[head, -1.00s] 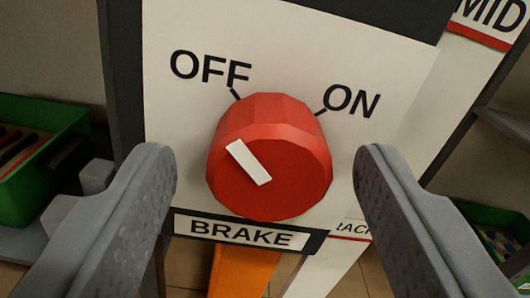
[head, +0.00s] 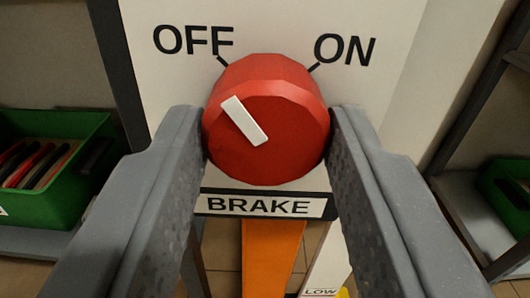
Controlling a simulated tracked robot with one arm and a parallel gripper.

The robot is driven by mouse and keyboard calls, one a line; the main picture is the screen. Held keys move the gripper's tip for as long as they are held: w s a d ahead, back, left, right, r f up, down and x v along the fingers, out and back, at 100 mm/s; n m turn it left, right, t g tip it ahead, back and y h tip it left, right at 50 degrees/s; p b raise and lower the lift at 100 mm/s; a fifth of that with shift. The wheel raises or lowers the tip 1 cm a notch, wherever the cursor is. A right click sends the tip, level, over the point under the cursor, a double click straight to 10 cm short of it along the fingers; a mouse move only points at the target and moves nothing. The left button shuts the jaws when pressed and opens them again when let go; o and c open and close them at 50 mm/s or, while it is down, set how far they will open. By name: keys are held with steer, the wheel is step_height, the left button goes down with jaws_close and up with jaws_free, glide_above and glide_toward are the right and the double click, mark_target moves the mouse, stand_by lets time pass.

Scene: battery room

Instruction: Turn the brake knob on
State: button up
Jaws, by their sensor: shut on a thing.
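The red brake knob (head: 285,135) is on a white panel (head: 270,20) in the middle of the head view. Its white pointer mark (head: 244,121) leans up and left, toward the OFF label (head: 193,40). The ON label (head: 345,50) is at the upper right of the knob, with a short black tick. A BRAKE plate (head: 258,206) is below the knob. My gripper (head: 267,140) is shut on the knob, with one grey finger against its left side and the other against its right side. The fingers hide the knob's side edges.
A green bin (head: 85,180) with dark and red items stands on a shelf at the left. Another green bin (head: 508,195) shows at the right edge. An orange post (head: 270,255) runs down below the BRAKE plate. Tiled floor shows beneath.

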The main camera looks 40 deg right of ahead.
steer(key=m, duration=0.2)
steer(key=m+p, duration=0.1)
steer(key=m, duration=0.1)
steer(key=shift+a+m+p, duration=0.2)
steer(key=shift+m+p, duration=0.1)
steer(key=m, duration=0.3)
steer(key=shift+m+p, duration=0.3)
steer(key=shift+p, duration=0.05)
steer(key=m, duration=0.4)
steer(key=shift+m, duration=2.1)
steer(key=shift+d, duration=0.1)
steer(key=o, duration=1)
